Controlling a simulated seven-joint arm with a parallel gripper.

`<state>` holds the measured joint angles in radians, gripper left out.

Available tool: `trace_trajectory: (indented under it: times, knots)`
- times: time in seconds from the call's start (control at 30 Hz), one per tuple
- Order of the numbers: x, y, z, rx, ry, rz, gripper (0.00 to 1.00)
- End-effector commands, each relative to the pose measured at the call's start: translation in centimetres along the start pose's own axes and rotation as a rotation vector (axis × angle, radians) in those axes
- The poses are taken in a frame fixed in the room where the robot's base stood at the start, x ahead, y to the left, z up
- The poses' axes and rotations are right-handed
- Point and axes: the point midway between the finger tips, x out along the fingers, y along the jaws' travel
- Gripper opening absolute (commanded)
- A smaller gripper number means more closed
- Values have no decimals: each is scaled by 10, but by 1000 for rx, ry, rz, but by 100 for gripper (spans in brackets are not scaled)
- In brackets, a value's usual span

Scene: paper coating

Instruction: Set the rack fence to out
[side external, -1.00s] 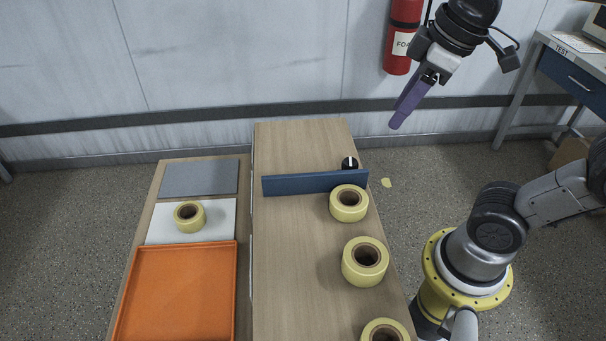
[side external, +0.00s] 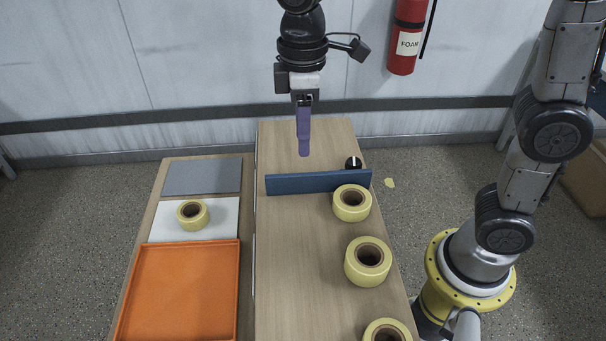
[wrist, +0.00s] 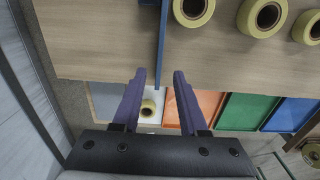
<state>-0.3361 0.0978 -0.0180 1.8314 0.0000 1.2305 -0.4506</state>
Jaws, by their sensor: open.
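The rack fence is a long dark blue bar (side external: 318,182) standing on edge across the wooden bench top. In the wrist view the fence (wrist: 162,45) shows as a narrow blue strip, above and between my fingers. A black knob with a white mark (side external: 353,163) sits behind the fence's right end. My gripper (side external: 304,152) hangs over the bench, behind the fence in the side view and above the wood, apart from it. In the wrist view its two purple fingers (wrist: 158,72) are spread with nothing held between them.
Several yellow tape rolls (side external: 352,204) stand along the bench's right side. Left of the bench lie a grey pad (side external: 203,176), a white pad (side external: 222,231) with a tape roll (side external: 192,215) on it, and an orange tray (side external: 185,295). The wood left of the rolls is clear.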

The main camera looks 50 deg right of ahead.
Motion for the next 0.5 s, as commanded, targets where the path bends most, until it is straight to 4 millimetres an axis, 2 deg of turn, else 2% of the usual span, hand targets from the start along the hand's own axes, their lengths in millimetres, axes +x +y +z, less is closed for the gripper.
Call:
trace_trajectory:
  times: [0.03, 0.3, 0.5]
  knots:
    - [12, 0, 1, 1, -6, -3, 42]
    - [64, 0, 1, 1, -5, -2, 42]
    - [90, 0, 1, 1, -2, -1, 42]
